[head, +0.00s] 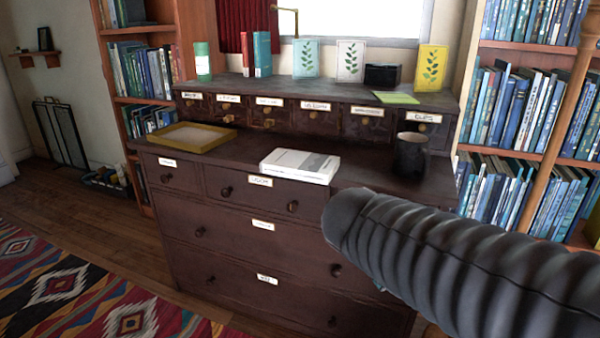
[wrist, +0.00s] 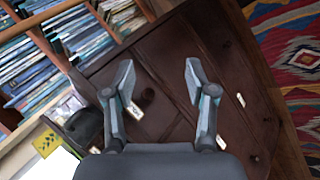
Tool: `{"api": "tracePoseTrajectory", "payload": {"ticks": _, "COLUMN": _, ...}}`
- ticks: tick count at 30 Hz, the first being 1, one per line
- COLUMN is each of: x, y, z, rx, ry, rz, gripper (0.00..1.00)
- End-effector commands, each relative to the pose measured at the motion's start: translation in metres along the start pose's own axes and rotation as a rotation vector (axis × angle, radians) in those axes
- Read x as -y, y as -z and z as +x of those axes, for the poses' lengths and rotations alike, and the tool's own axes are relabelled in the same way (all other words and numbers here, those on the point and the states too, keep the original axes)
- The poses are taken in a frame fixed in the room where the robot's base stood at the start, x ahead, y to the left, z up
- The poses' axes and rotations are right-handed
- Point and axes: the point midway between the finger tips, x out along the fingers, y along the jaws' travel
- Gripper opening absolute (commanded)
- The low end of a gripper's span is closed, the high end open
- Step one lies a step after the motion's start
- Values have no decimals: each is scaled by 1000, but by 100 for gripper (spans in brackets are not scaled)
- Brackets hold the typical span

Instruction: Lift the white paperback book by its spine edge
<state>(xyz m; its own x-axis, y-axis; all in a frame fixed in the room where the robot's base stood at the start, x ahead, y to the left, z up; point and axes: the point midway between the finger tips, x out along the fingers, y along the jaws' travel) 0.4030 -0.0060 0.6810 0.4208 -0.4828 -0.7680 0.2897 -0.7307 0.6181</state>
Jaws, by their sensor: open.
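The white paperback book (head: 300,165) lies flat on the dark wooden dresser top (head: 230,158) in the head view, close to its front edge. I cannot make out the book in the wrist view. My gripper (wrist: 158,75) is open and empty in the wrist view, its two fingers spread apart in front of the dresser's drawer fronts (wrist: 165,60). In the head view my dark ribbed arm comes in from the right, and the gripper itself cannot be made out there.
A dark mug (head: 411,155) stands right of the book, and a yellow tray (head: 190,137) lies to its left. Behind is a raised row of small labelled drawers (head: 315,118) bearing cards and a black box (head: 382,75). Bookshelves (head: 520,110) flank the dresser. A patterned rug (head: 70,290) covers the floor.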

Motion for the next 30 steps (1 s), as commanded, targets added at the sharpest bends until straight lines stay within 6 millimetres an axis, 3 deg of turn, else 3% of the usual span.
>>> {"api": "tracePoseTrajectory", "payload": {"ticks": 5, "x": 14, "y": 91, "z": -6, "rx": -87, "ry": -290, "rz": -213, "gripper": 56}}
{"api": "tracePoseTrajectory", "payload": {"ticks": 9, "x": 40, "y": 164, "z": -34, "rx": -217, "ry": -515, "rz": -324, "gripper": 56}}
{"api": "tracePoseTrajectory", "payload": {"ticks": 13, "x": 74, "y": 215, "z": -67, "rx": -346, "ry": -673, "rz": -383, "gripper": 56}}
{"api": "tracePoseTrajectory", "payload": {"ticks": 16, "x": 95, "y": 239, "z": -87, "rx": -424, "ry": -753, "rz": -407, "gripper": 56}}
{"api": "tracePoseTrajectory", "payload": {"ticks": 20, "x": 108, "y": 255, "z": -101, "rx": -477, "ry": -804, "rz": -416, "gripper": 56}}
{"api": "tracePoseTrajectory", "payload": {"ticks": 23, "x": 105, "y": 263, "z": -99, "rx": -487, "ry": -815, "rz": -418, "gripper": 56}}
{"api": "tracePoseTrajectory", "payload": {"ticks": 30, "x": 79, "y": 286, "z": -73, "rx": -484, "ry": -814, "rz": -417, "gripper": 56}}
